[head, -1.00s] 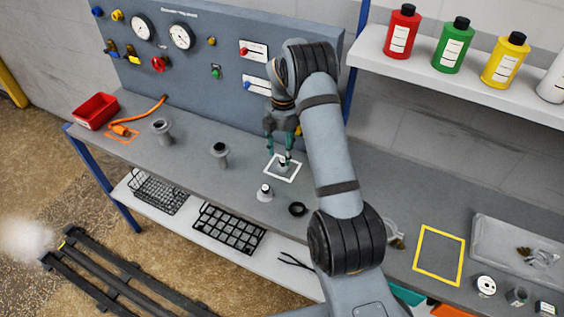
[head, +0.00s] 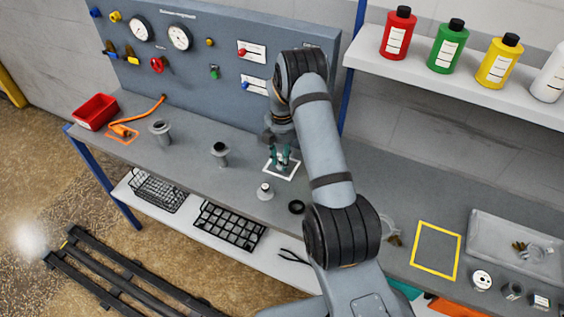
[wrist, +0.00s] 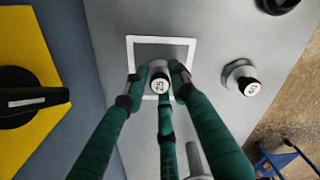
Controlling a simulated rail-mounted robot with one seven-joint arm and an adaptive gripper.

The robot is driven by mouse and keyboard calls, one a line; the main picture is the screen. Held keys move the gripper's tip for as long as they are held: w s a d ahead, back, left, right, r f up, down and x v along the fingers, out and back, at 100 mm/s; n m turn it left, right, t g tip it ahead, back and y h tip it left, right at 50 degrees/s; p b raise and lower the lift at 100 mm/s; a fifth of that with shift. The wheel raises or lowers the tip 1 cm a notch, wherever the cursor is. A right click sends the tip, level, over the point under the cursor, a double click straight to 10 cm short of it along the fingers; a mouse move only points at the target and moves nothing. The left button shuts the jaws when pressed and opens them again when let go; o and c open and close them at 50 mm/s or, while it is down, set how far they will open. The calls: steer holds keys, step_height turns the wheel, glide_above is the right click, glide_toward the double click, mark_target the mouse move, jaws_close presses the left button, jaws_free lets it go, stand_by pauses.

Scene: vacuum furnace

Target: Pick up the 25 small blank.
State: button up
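The 25 small blank (wrist: 160,83) is a small grey piece with a white top marked 25. It stands upright inside a white square outline (wrist: 191,45) on the bench, also visible in the head view (head: 292,177). My gripper (wrist: 157,88) has three green fingers and is over the blank, with the fingertips spread around it. It also shows low over the square in the head view (head: 281,158). The fingers look open; a narrow gap shows at the left fingertip, while contact on the right is unclear. In the head view the fingers mostly hide the blank.
Another labelled blank (head: 265,191) stands in front of the square, also in the wrist view (wrist: 243,80). A black ring (head: 296,207) lies beside it. A grey flanged piece (head: 220,152) stands to the left. The blue-grey gauge panel (head: 215,85) rises close behind.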

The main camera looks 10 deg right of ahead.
jaws_close()
